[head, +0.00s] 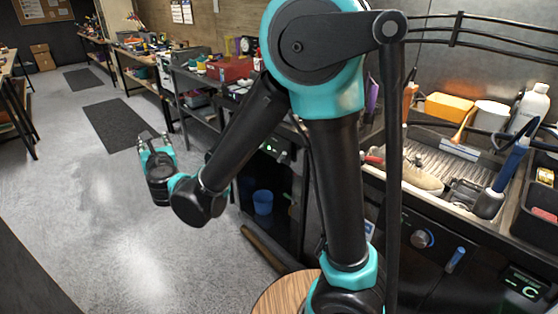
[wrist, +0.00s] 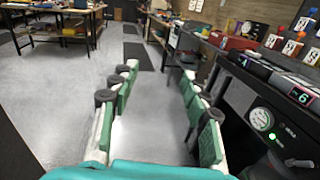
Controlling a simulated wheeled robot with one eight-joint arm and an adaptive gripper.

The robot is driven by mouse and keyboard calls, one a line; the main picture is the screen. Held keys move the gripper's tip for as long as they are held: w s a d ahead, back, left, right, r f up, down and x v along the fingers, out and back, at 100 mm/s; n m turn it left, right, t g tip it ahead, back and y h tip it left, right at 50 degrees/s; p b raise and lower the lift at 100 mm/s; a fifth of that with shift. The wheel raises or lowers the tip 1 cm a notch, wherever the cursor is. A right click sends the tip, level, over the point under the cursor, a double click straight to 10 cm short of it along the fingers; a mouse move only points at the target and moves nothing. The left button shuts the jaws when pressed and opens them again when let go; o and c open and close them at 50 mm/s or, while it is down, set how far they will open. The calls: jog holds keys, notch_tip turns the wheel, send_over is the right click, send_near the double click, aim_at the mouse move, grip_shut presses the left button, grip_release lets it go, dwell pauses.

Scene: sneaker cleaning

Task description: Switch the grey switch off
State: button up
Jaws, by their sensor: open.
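My gripper (head: 153,142) is open and empty, held over the open floor left of the benches. In the wrist view its two green-padded fingers (wrist: 160,84) stand wide apart with only floor between them. A black machine panel on the right of the wrist view carries a round white gauge (wrist: 261,119) and a lit green lamp (wrist: 276,140). A small pale grey piece (wrist: 299,163) shows low on this panel; I cannot tell for sure whether it is the grey switch. My gripper is left of the panel and apart from it.
A sink bench at right in the head view has a round knob (head: 423,238), a blue handle (head: 455,260), an orange block (head: 448,107) and a white bottle (head: 530,105). A blue cup (head: 263,201) stands inside the black cabinet. The aisle floor (head: 90,200) is clear.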

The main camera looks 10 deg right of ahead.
jog(key=shift+s+a+r+n+y, duration=0.15)
jog(key=shift+s+a+n+y, duration=0.2)
jog(key=shift+a+n, duration=0.25)
jog(key=shift+c, duration=0.3)
